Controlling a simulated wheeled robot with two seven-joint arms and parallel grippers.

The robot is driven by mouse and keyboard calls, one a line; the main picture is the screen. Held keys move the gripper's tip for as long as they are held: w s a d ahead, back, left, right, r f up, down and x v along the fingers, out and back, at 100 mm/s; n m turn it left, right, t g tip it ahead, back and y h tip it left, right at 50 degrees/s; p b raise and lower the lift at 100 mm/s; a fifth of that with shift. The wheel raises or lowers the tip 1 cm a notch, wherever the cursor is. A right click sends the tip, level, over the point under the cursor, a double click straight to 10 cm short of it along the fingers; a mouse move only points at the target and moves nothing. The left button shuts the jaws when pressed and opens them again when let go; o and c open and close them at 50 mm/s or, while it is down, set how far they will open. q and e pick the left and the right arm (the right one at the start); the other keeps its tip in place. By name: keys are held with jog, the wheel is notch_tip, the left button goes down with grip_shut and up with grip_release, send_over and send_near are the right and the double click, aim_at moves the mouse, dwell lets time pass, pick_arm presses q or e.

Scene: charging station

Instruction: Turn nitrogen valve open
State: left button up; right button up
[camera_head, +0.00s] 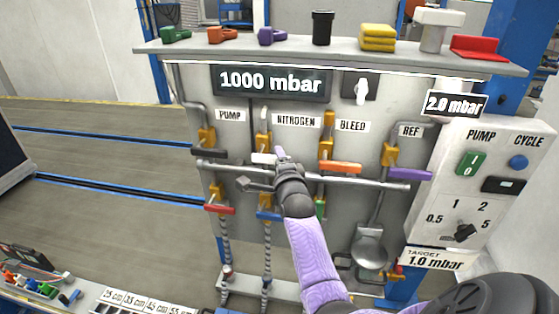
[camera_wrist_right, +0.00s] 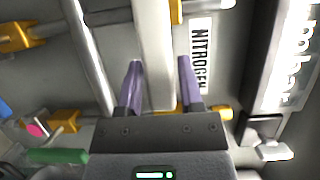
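The nitrogen valve, under the NITROGEN label (camera_head: 296,121), has a brass body (camera_head: 263,142) and a white lever handle (camera_head: 263,158) lying roughly level. My right gripper (camera_head: 281,155) reaches up to the panel at the right end of this handle and hides part of it. In the right wrist view, the two purple fingers (camera_wrist_right: 160,68) are apart. The white handle (camera_wrist_right: 155,40) runs between them, with a small gap at the fingers. Firm contact is not visible. My left gripper is not in view.
Neighbouring valves have a black handle (camera_head: 209,155), an orange handle (camera_head: 340,168) and a purple handle (camera_head: 411,174). A grey horizontal pipe (camera_head: 370,181) crosses just below. Lower valves have red (camera_head: 220,209) and blue handles (camera_head: 268,214). The display (camera_head: 271,82) reads 1000 mbar.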

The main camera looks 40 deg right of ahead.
grip_shut()
dwell(1.1)
